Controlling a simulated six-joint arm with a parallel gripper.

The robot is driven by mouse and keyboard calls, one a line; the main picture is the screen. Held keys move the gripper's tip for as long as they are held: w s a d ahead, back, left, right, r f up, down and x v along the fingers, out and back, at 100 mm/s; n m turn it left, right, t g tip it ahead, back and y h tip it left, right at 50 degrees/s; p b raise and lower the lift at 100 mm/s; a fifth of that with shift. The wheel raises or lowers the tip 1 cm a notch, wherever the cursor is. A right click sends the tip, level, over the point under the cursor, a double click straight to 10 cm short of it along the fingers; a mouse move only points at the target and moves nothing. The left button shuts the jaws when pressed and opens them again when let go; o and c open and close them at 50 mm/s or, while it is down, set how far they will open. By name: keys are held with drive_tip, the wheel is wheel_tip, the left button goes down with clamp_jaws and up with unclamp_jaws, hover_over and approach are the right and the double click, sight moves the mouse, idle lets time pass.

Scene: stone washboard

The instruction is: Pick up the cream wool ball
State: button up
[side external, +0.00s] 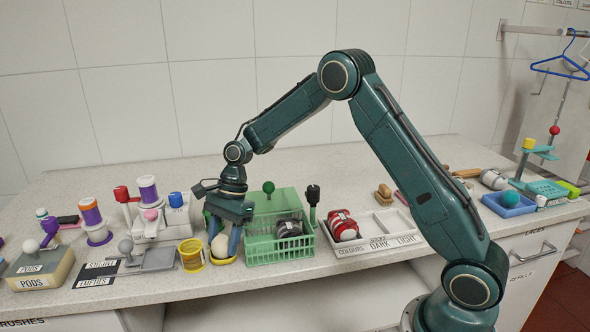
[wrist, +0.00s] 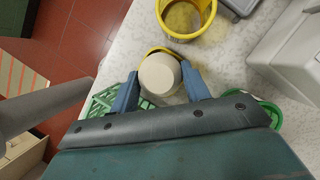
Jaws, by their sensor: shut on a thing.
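The cream wool ball (side external: 220,246) sits low at a yellow dish (side external: 224,260) on the counter, just left of the green basket. In the wrist view the ball (wrist: 160,75) is between the two blue fingers, with the dish's yellow rim showing behind it. My gripper (side external: 222,240) points down and is shut on the ball, one finger on each side. It also shows in the wrist view (wrist: 160,88). Whether the ball is clear of the dish I cannot tell.
A yellow mug (side external: 191,255) stands close on the left. A green basket (side external: 281,248) with a dark item is close on the right. A sorting tray (side external: 375,245) holds red items further right. The counter's front edge is near the gripper.

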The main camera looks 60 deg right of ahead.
sight(224, 236)
drive_tip(key=shift+r, duration=0.15)
wheel_tip(224, 236, up, 10)
drive_tip(key=shift+f, duration=0.15)
idle(0.4)
idle(0.6)
drive_tip(key=shift+s+d+f+m+t+h, duration=0.1)
drive_tip(key=shift+s+d+f+m+t, duration=0.4)
drive_tip(key=shift+s+d+m, duration=0.55)
drive_tip(key=shift+s+d+f+m+t+h, duration=0.1)
drive_tip(key=shift+s+d+f+m+t, duration=0.15)
drive_tip(key=shift+s+d+f+m, duration=0.65)
drive_tip(key=shift+s+d+f+m+t+h, duration=0.1)
drive_tip(key=shift+s+d+f+m+t, duration=0.3)
drive_tip(key=shift+s+d+m, duration=0.8)
drive_tip(key=shift+d+f, duration=0.1)
drive_tip(key=shift+f, duration=0.1)
drive_tip(key=shift+f, duration=2.8)
